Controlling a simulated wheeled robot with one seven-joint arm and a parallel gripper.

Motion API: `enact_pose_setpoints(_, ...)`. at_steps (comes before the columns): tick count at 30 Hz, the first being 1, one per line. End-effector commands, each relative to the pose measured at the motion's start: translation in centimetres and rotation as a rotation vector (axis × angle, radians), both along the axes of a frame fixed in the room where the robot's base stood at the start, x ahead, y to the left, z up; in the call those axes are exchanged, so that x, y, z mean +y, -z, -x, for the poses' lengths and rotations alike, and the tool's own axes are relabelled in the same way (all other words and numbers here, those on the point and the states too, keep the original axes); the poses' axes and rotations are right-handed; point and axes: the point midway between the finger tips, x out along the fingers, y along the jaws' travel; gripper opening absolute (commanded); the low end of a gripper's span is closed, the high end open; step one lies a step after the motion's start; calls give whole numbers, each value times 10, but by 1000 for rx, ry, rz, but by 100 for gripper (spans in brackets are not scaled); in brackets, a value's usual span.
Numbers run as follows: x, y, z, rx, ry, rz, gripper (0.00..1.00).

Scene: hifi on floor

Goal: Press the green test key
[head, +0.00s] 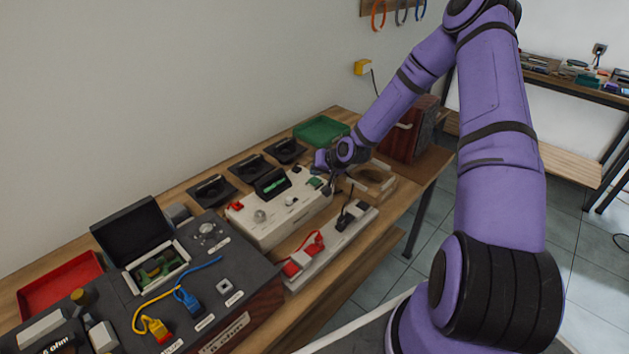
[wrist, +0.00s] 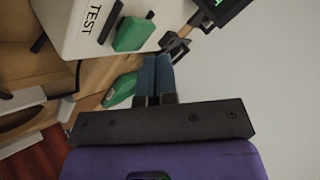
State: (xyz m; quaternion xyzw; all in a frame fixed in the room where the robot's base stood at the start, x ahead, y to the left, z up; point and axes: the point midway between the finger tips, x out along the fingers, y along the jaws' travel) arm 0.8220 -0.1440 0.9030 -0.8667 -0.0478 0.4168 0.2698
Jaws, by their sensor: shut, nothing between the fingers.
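The green test key (wrist: 133,33) is a raised green block on the white instrument case (wrist: 68,35), next to the printed word TEST, in the wrist view. In the head view the key (head: 315,183) shows small near the right end of the white case (head: 275,218). My gripper (wrist: 156,60) is shut and empty. In the wrist view its fingertips appear just beside and below the key, with a visible gap. In the head view my gripper (head: 327,186) hangs over the right end of the case, close to the key; exact height cannot be told.
A green display (head: 272,183) stands on the case. A green tray (head: 321,130) lies behind it, and a wooden box (head: 408,135) stands to the right. A strip with red and black leads (head: 330,240) lies in front. A dark test unit (head: 205,285) stands left.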

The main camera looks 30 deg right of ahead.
Motion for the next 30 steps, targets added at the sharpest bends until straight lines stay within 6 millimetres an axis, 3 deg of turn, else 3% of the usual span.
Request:
enact_pose_setpoints(8,0,-3,0,0,-1,1,0)
enact_pose_setpoints(24,0,-47,0,-2,-1,1,0)
enact_pose_setpoints(30,0,-50,0,1,-1,0,0)
